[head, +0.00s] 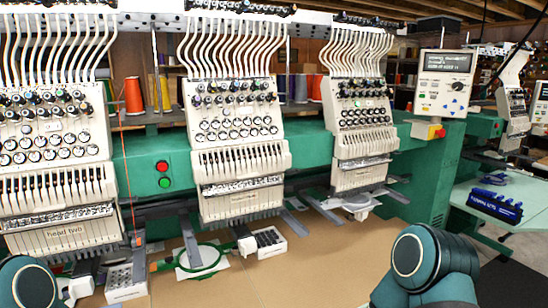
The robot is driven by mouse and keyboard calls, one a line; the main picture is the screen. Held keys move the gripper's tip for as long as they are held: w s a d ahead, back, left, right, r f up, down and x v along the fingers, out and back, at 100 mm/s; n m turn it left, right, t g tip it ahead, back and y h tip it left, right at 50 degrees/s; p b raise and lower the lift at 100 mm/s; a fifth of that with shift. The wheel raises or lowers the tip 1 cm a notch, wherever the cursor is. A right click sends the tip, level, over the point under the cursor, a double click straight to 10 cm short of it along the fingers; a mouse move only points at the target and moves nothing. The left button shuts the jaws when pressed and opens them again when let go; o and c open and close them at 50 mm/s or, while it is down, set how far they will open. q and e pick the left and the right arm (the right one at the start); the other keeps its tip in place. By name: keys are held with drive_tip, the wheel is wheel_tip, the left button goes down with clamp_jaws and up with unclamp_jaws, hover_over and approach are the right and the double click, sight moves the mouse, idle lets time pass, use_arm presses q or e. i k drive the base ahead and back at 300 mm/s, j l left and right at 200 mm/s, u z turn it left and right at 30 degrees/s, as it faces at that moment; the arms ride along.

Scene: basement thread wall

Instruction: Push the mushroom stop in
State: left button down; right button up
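The mushroom stop (440,133) is a small red button on the right side of a yellow box. The box (431,131) is mounted under the control panel, at the right end of the green machine beam. I cannot tell from this distance whether the button is in or out. A teal link of my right arm shows at the bottom right, well below the stop and apart from it. Part of my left arm shows at the bottom left corner. Neither gripper can be made out in the head view.
Separate red (162,166) and green (165,182) buttons sit on the beam. A control panel (444,83) with a screen stands above the stop. Embroidery heads (237,130) line the beam over a brown table (300,262). A blue rack (495,205) lies on the pale side table (532,190).

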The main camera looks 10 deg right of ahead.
sight(441, 132)
drive_tip(key=z, duration=1.25)
drive_tip(key=i+l+u, duration=0.1)
drive_tip(key=i+l, duration=0.35)
drive_tip(key=l, duration=0.2)
drive_tip(key=i+l+u, duration=0.15)
drive_tip(key=i+l, duration=0.25)
drive_tip(key=l, duration=0.25)
drive_tip(key=i+l+u, duration=0.25)
drive_tip(key=i+l, duration=0.15)
drive_tip(key=l, duration=0.3)
drive_tip(key=i+l, duration=0.15)
drive_tip(key=l, duration=0.25)
drive_tip(key=i+u, duration=0.05)
